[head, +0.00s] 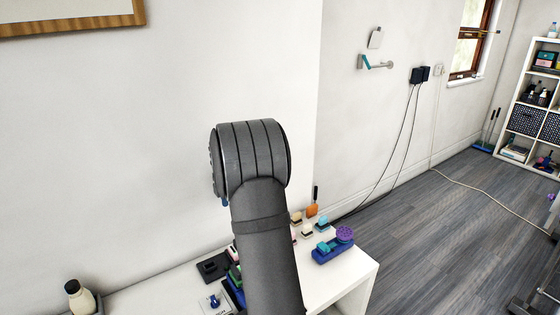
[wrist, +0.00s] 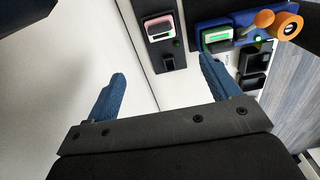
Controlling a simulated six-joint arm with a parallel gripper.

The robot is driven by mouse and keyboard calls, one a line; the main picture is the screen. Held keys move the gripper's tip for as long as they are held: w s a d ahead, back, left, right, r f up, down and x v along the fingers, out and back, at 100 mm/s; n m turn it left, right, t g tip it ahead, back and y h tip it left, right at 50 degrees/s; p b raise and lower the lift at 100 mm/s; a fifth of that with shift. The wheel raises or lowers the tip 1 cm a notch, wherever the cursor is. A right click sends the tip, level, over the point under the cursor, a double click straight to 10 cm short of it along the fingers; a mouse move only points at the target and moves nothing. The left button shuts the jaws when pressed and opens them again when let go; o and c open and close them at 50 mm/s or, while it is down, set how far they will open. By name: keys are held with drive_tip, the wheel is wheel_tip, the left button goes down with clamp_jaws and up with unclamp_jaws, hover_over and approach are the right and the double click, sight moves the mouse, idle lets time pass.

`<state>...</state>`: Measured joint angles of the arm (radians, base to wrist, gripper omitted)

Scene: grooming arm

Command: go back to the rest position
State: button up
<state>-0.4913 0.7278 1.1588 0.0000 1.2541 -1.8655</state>
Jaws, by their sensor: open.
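In the wrist view, my gripper (wrist: 160,88) has its two blue fingers spread wide apart with nothing between them. Below the fingers lie the pale wall and table edge, with grooming items beyond the right finger. In the head view, my dark arm rises in front of the white table and wall, and it hides the gripper almost wholly. The white table (head: 350,268) carries a blue holder (head: 331,252) with a purple round piece and a teal piece.
In the wrist view, a pink-topped device (wrist: 160,27) stands in a black holder beside a blue tray (wrist: 240,22) with a green-lit device and orange pieces. In the head view, a cream bottle (head: 79,298) stands at the lower left. A white shelf (head: 508,107) is far right.

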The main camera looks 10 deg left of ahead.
wheel_tip(320, 180, down, 16)
drive_tip(key=shift+f, duration=0.25)
drive_tip(key=shift+r, duration=0.15)
idle(0.3)
wheel_tip(320, 180, up, 17)
wheel_tip(320, 180, down, 17)
drive_tip(key=shift+f, duration=0.15)
wheel_tip(320, 180, up, 9)
drive_tip(key=shift+f, duration=0.2)
idle(0.4)
drive_tip(key=shift+o, duration=0.2)
